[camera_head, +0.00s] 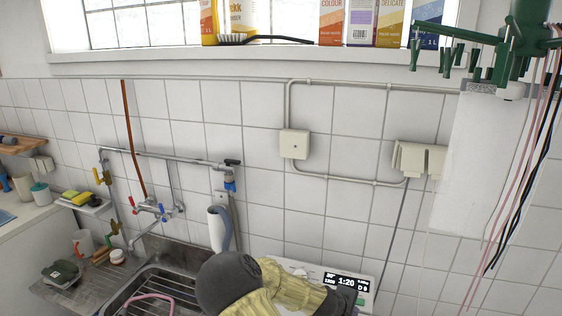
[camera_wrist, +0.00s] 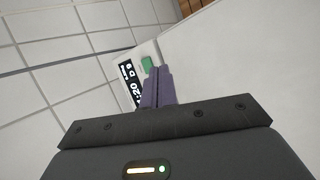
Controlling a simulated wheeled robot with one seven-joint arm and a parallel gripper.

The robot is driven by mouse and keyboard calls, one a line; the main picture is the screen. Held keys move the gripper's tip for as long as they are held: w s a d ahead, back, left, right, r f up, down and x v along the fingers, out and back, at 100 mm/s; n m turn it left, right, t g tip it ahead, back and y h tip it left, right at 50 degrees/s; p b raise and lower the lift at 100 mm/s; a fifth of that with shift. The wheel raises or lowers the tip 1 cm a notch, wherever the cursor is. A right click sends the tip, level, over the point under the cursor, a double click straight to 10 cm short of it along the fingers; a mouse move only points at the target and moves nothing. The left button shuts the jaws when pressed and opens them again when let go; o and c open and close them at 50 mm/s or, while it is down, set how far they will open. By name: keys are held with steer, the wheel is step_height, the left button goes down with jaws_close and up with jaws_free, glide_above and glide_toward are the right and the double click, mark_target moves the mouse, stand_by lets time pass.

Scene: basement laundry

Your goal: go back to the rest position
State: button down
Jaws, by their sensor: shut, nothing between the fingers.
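My gripper (camera_wrist: 159,70) shows in the wrist view. Its two purple fingers are together with nothing between them. Past the fingertips is a white appliance's control panel with a dark display (camera_wrist: 131,85) and a green button (camera_wrist: 147,62). I cannot tell how far the tips are from the panel. In the head view the same display (camera_head: 346,283) reads 1:20 at the bottom, beside the sink. My gripper's fingers cannot be made out in the head view.
A metal sink (camera_head: 155,290) with taps lies at lower left. Pipes and a junction box (camera_head: 294,144) run along the tiled wall. A green hanging rack (camera_head: 510,45) with pegs and cables hangs at upper right. Boxes (camera_head: 332,22) and a brush (camera_head: 262,40) stand on the window sill.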

steer(key=s+m, duration=0.1)
steer(key=s, duration=0.1)
steer(key=s+m+g+y, duration=0.1)
steer(key=s, duration=0.1)
steer(key=shift+d+r+m+g, duration=0.1)
steer(key=shift+d+m+g, duration=0.1)
steer(key=shift+m+g, duration=0.15)
steer(key=s+m, duration=0.1)
steer(key=s+a+r+m+y, duration=0.1)
steer(key=s, duration=0.1)
steer(key=s+r+m+g+y, duration=0.1)
steer(key=shift+s+a+r, duration=0.15)
steer(key=shift+s, duration=0.2)
steer(key=s+a+r+m+y, duration=0.2)
steer(key=s+r, duration=0.3)
steer(key=s, duration=0.1)
steer(key=s+a+r+m+y, duration=0.1)
steer(key=s+a+r+m, duration=0.1)
steer(key=s+r, duration=0.4)
steer(key=shift+a+r+m+y, duration=0.3)
steer(key=shift+m+y, duration=0.1)
steer(key=shift+m, duration=0.25)
steer(key=shift+w, duration=0.1)
stand_by(0.7)
